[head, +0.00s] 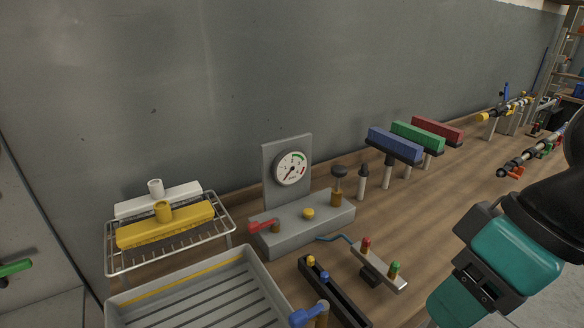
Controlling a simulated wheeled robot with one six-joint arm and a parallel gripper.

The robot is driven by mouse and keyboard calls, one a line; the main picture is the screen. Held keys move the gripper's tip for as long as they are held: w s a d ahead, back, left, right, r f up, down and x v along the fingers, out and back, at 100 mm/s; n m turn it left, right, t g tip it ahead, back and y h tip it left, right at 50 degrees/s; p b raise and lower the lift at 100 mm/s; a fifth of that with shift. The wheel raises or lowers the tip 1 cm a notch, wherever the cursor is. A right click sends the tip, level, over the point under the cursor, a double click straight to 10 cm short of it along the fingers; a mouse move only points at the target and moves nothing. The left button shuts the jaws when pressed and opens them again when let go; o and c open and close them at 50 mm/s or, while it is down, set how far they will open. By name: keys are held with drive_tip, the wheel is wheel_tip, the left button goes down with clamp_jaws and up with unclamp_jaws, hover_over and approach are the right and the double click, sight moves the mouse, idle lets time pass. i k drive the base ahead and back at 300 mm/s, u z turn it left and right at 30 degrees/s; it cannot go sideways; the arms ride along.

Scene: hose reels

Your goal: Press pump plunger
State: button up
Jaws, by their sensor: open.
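The pump unit is a grey block (290,235) with an upright panel and a round pressure gauge (291,168). The pump plunger (339,172) is a dark round knob on a thin rod. It stands raised above a brass cylinder (337,197) at the block's right end. A red lever (264,226) and a yellow knob (308,213) are on the same block. My teal and black arm comes in at the lower right, apart from the pump. No gripper fingertips show, and nothing touches the plunger.
A wire rack (120,267) holds white and yellow pieces at left, behind a grey tray (262,281). A small valve block (393,280) and a dark rail (340,304) lie in front of the pump. Several brushes, including a blue one (395,145), stand right of it. A wall is behind.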

sight(338, 172)
drive_tip(key=z, duration=0.2)
drive_tip(key=i, duration=0.95)
drive_tip(key=u, duration=0.65)
